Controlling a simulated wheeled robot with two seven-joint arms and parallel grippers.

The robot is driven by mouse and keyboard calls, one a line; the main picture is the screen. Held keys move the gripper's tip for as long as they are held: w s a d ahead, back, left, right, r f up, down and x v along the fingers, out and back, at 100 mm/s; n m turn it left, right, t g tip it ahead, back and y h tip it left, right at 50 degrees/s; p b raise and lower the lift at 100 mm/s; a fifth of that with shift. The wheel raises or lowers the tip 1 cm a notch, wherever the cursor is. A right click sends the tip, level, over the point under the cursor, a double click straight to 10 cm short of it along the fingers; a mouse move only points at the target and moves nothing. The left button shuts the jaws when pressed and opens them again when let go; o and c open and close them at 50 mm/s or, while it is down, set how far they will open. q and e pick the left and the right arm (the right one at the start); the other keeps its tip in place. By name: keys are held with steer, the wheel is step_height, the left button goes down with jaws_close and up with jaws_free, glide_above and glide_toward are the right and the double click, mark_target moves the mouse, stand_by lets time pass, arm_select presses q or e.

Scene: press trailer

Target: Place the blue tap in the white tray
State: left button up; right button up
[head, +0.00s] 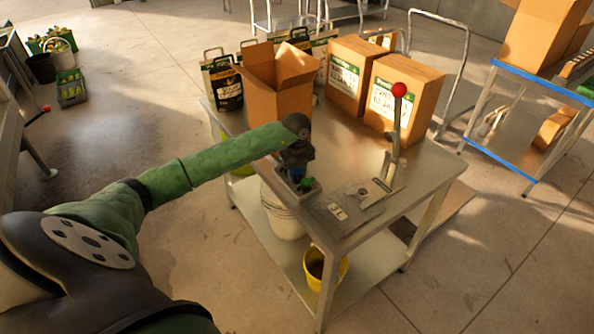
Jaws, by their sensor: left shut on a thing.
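My left gripper (296,168) reaches in from the left and points down over the near left edge of the metal table. It is shut on the blue tap (296,174), of which only a small dark blue part shows below the fingers. The white tray (315,192) is small, looks greyish, and sits right under the gripper. A green piece (307,184) lies in the tray. I cannot tell whether the tap touches the tray floor. My right gripper is not in view.
A lever press with a red knob (399,90) stands right of the tray on the metal table (345,150). An open cardboard box (277,100) and two closed boxes (350,75) stand behind. A white bucket (284,215) and yellow bucket (325,267) are below.

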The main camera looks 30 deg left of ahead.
arm_select(q)
steer(key=shift+f, duration=0.15)
steer(key=shift+f, duration=0.1)
steer(key=o, duration=0.9)
steer(key=shift+o, duration=0.2)
